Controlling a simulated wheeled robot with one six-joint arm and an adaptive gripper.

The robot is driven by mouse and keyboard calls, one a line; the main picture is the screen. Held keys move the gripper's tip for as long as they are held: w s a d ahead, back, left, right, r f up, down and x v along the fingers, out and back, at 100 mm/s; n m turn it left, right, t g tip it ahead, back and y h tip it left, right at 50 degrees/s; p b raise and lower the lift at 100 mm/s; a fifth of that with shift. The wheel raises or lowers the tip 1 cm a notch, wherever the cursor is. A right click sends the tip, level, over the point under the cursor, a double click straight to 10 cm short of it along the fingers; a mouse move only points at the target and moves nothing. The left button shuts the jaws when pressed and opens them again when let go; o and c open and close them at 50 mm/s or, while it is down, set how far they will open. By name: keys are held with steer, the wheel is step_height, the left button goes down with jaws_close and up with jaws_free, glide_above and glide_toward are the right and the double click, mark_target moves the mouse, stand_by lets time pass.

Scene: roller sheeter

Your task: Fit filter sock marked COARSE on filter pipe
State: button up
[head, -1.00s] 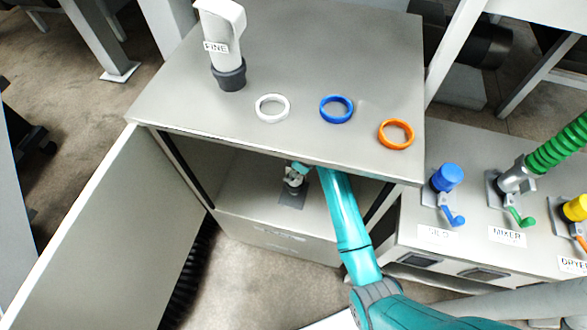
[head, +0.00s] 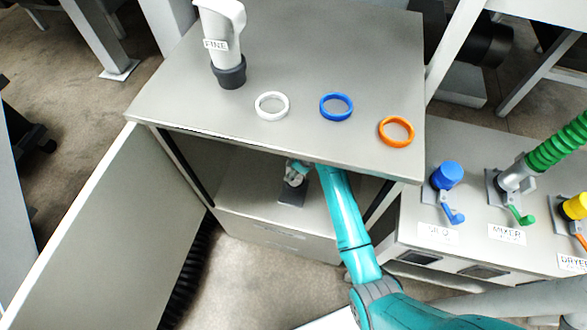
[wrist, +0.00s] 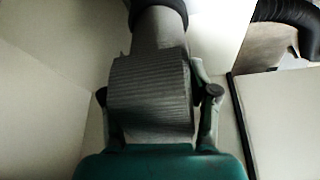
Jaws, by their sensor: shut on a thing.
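My gripper (wrist: 158,100) is shut on a grey ribbed piece (wrist: 150,92) with a smooth grey neck and a dark collar (wrist: 158,15) at its far end. It looks like a filter sock, but no COARSE marking shows. In the head view my arm reaches under the cabinet top, and my gripper (head: 300,169) is partly hidden by the top's front edge. A pale piece (head: 293,179) shows at my gripper, above a dark grey patch on the cabinet floor. I cannot make out the filter pipe or whether the collar touches it. Another sock, marked FINE (head: 222,40), stands on the cabinet top.
White (head: 259,106), blue (head: 322,108) and orange (head: 383,132) rings lie on the cabinet top (head: 330,50). The cabinet door (head: 110,220) stands open at left. A black corrugated hose (wrist: 285,10) shows in the wrist view. A bench with coloured couplings (head: 446,176) stands at right.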

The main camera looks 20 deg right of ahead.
steer(key=shift+f, duration=0.85)
stand_by(0.6)
steer(key=o, duration=1.4)
steer(key=v, duration=1.2)
steer(key=shift+a, duration=0.1)
